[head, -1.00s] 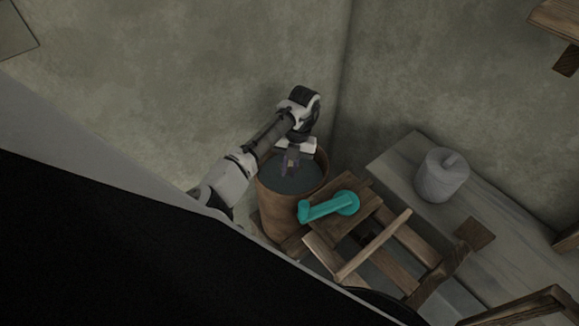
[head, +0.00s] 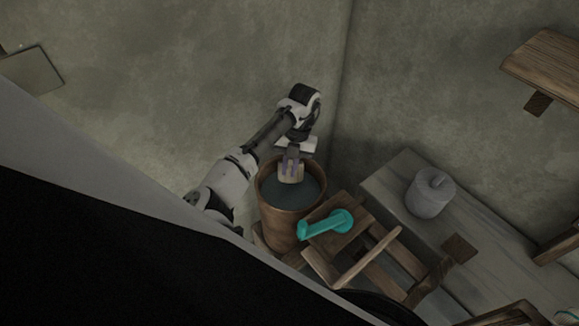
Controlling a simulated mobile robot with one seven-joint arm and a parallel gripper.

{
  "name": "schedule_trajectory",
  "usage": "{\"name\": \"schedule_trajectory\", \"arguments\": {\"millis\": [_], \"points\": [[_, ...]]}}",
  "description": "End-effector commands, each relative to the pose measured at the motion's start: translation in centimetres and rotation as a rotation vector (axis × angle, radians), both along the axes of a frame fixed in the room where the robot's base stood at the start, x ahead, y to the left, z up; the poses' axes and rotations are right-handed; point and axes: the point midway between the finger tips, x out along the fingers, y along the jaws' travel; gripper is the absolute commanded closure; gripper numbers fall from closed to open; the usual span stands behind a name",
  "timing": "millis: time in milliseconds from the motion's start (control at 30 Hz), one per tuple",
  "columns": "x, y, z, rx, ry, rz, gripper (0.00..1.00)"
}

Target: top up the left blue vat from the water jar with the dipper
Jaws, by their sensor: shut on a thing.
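A tall brown vessel (head: 284,226), which looks like the water jar, stands by the wall corner with dark water (head: 308,190) in it. My gripper (head: 291,166) points down over its mouth. It is shut on a small pale tan piece, seemingly the dipper (head: 290,176), whose lower end is at or just above the water; I cannot tell which. Most of the dipper is hidden or too small to make out. No blue vat can be made out in this view.
A teal crank-shaped piece (head: 326,226) lies on a wooden block (head: 345,240) right of the jar, beside a wooden frame (head: 369,257). A grey lidded pot (head: 430,195) stands on a grey bench (head: 400,172). A wooden shelf (head: 548,62) juts out upper right.

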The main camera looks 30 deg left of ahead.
Motion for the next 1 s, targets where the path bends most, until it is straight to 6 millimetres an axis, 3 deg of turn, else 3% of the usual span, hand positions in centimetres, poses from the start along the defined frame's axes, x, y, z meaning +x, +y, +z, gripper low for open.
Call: {"name": "schedule_trajectory", "arguments": {"millis": [600, 1000], "points": [[0.0, 0.1, 7.3, 0.005, -0.001, -0.001, 1.00], [0.0, 0.0, 8.1, 0.002, -0.001, 0.001, 1.00]]}}
